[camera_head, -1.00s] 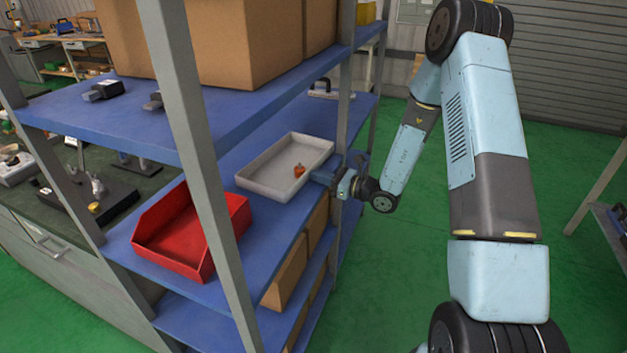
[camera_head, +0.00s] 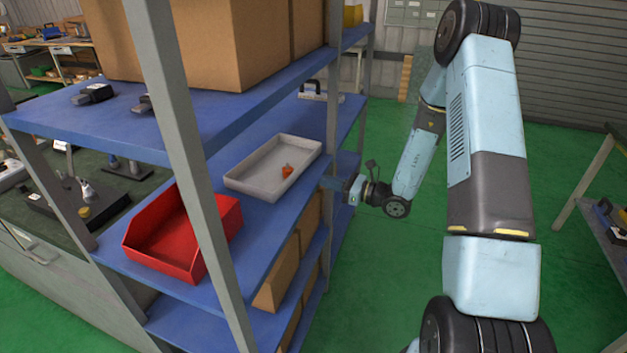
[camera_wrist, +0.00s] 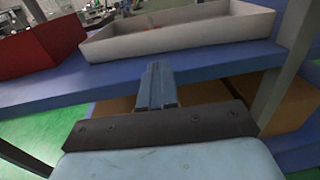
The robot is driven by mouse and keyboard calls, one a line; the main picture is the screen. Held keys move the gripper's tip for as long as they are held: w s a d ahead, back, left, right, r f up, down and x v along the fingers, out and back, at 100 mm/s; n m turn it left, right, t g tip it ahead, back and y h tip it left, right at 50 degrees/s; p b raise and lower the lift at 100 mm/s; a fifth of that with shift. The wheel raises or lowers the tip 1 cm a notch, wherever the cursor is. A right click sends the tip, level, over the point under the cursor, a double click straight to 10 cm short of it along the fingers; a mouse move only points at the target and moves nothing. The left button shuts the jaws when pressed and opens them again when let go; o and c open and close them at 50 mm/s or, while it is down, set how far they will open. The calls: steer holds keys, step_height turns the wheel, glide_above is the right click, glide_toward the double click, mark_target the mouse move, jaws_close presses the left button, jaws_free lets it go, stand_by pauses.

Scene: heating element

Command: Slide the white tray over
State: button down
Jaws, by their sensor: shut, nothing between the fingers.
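The white tray (camera_head: 258,181) is a shallow rectangular tray on the blue middle shelf, with a small orange-red object (camera_head: 287,171) inside near its right side. In the wrist view the tray (camera_wrist: 180,38) spans the top, its long near wall facing me. My gripper (camera_head: 326,182) is at the shelf's open right edge, to the right of the tray and apart from it. In the wrist view my gripper's blue fingers (camera_wrist: 157,70) are together and empty, pointing at the tray's near wall. Their tips overlap the shelf edge in that picture.
A red open bin (camera_head: 172,240) stands on the same shelf, left of and nearer than the tray. Grey uprights (camera_head: 333,110) stand along the shelf edge. Cardboard boxes (camera_head: 275,275) sit on the level below. Shelf beyond the tray is mostly clear.

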steer(key=v, duration=0.6)
steer(key=shift+s+d, duration=0.3)
steer(key=c, duration=1.8)
jaws_free()
steer(key=shift+o, duration=0.6)
steer(key=o, duration=0.5)
steer(key=s+a+r+n+g, duration=0.1)
steer(key=r+n, duration=0.1)
steer(key=s+a+r+n+g, duration=0.1)
steer(key=s+r+n+g, duration=0.1)
steer(key=r, duration=0.1)
steer(key=s+a+r+n+g, duration=0.1)
steer(key=r+n+g, duration=0.1)
steer(key=shift+s+a+r, duration=0.15)
steer(key=shift+s+r, duration=0.2)
steer(key=shift+o, duration=0.2)
steer(key=s+a+r+n+g+h, duration=0.1)
steer(key=s+r+n+g+h, duration=0.35)
steer(key=s+r+n, duration=0.4)
steer(key=s+d+r+n+t+h, duration=0.6)
steer(key=s+d+r+n+h, duration=0.3)
steer(key=s+d+r+h, duration=0.2)
steer(key=s+r, duration=0.2)
steer(key=s, duration=0.2)
steer(key=shift+s+r+t, duration=0.35)
steer(key=shift+s, duration=0.05)
steer(key=shift+s, duration=0.1)
